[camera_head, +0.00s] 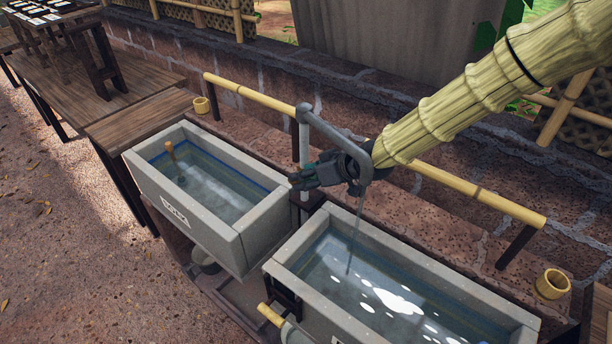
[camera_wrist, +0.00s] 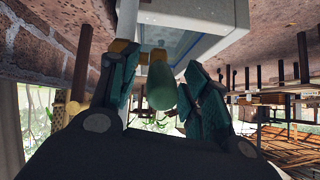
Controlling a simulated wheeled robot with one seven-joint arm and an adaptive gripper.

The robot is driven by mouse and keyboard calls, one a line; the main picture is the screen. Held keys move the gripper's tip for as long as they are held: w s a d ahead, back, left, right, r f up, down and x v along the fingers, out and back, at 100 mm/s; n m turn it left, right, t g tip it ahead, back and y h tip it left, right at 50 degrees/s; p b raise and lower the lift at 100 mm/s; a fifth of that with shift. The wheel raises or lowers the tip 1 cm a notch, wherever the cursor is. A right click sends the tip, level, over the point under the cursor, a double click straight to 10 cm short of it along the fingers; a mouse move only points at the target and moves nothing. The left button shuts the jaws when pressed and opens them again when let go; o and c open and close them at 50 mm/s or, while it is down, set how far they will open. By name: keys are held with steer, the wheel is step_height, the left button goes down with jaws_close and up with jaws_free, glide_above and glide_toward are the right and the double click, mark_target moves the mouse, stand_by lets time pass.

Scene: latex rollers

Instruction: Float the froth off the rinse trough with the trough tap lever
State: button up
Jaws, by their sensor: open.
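The right trough (camera_head: 287,273), a grey stone basin of water, has white froth patches (camera_head: 397,300) on its surface. A grey tap pipe (camera_head: 304,150) rises between the two troughs, and its curved spout (camera_head: 330,130) lets a thin stream of water (camera_head: 355,235) fall into the right trough. My gripper (camera_head: 304,178) is beside the pipe, under the spout's arch, fingers pointing left. In the wrist view its open teal fingers (camera_wrist: 158,95) lie either side of a rounded green knob (camera_wrist: 162,80), possibly the tap lever's end. I cannot tell if they touch it. The lever is otherwise hidden.
The left trough (camera_head: 235,240) holds water with a wooden-handled tool (camera_head: 172,155) standing in it. A bamboo rail (camera_head: 250,95) runs behind both troughs, passing behind my arm. A brick ledge backs it. A wooden table (camera_head: 135,117) stands at left; a bamboo cup (camera_head: 552,284) sits at right.

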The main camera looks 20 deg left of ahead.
steer(key=v, duration=1.2)
stand_by(0.6)
